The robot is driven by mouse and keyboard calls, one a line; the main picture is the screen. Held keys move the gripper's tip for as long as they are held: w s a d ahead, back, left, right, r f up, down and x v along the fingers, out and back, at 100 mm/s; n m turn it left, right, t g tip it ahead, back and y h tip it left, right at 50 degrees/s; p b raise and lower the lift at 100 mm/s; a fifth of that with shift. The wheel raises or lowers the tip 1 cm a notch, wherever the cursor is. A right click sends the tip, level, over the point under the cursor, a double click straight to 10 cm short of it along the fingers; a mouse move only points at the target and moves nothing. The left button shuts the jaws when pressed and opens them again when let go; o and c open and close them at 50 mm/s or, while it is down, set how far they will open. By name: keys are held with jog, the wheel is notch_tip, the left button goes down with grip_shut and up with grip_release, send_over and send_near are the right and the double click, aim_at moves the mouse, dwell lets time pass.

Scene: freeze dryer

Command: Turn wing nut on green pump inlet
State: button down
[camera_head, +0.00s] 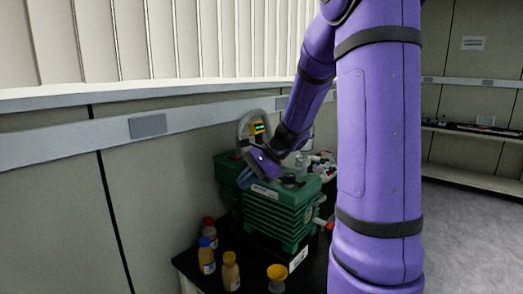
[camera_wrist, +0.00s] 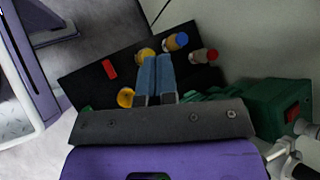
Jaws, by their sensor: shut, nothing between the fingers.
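The green pump (camera_head: 278,218) stands on a black cart top, with ribbed sides and a dark round fitting on top. Part of it shows at the right in the wrist view (camera_wrist: 277,103), with a red patch. A silver metal fitting (camera_wrist: 284,152) is at the lower right edge of the wrist view; I cannot tell whether it includes the wing nut. My gripper (camera_head: 243,180) is over the pump's back left part, partly hiding its top. Its blue fingers, also in the wrist view (camera_wrist: 156,62), are together and empty. I cannot make out the wing nut in the head view.
The wall (camera_head: 150,190) is close behind the cart.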

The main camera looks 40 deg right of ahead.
jog(key=w+d+r+n+g+h, duration=0.1)
jog(key=w+d+r+n+h, duration=0.2)
jog(key=r+n+h, duration=0.4)
jog(key=w+d+r+n+h, duration=0.3)
jog(key=r+n+h, duration=0.35)
jog(key=n, duration=0.35)
jog(key=s+d+x, duration=0.1)
jog(key=d+x, duration=0.1)
jog(key=x, duration=1)
jog(key=shift+r+y, duration=0.25)
jog(key=shift+y, duration=0.1)
jog(key=shift+s+d+r+m+y, duration=0.15)
jog(key=shift+d+m+y, duration=0.35)
jog(key=shift+y, duration=0.8)
